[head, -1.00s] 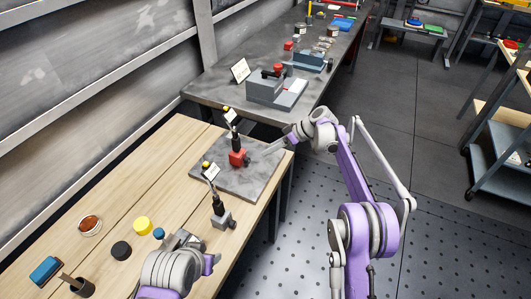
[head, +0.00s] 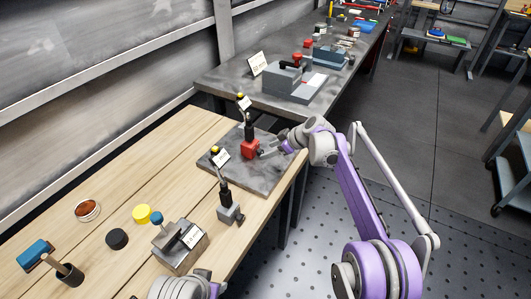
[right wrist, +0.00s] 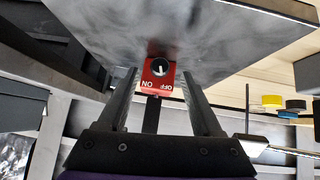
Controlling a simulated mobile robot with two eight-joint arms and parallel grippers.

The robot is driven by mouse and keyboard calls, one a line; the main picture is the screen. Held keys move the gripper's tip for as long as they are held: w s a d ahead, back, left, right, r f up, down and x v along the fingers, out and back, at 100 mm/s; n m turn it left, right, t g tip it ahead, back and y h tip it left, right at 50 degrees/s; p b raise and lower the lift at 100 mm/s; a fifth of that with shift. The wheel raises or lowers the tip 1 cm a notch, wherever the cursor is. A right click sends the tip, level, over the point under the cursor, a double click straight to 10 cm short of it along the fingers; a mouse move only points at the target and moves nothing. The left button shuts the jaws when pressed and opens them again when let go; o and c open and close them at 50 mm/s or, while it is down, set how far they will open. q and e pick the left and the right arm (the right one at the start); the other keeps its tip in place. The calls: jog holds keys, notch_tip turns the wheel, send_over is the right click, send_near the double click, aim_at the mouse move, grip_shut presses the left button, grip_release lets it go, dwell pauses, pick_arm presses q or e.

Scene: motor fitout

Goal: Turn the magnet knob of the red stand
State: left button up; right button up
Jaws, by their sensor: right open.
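The red stand (head: 249,149) has a red magnet base with a dark post, standing on a grey plate (head: 268,178). In the right wrist view its red base (right wrist: 152,88) faces me, with ON and OFF lettering upside down. Its round dark magnet knob (right wrist: 159,67) has a white mark pointing roughly up and down in the picture. My right gripper (head: 266,152) is at the right side of the red base. In the right wrist view my right gripper (right wrist: 160,80) is open, with the red base showing between its fingers; contact cannot be told. Only part of my left arm shows, at the bottom edge.
A second stand with a grey base (head: 230,214) is at the plate's near edge. A block with a label (head: 180,250) is on the wooden table (head: 65,190), near black (head: 117,239) and yellow (head: 141,214) round pieces. A grey machine (head: 290,82) is on the table behind.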

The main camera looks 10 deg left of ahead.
aim_at(262, 153)
jog(key=shift+x, duration=1.7)
grip_shut()
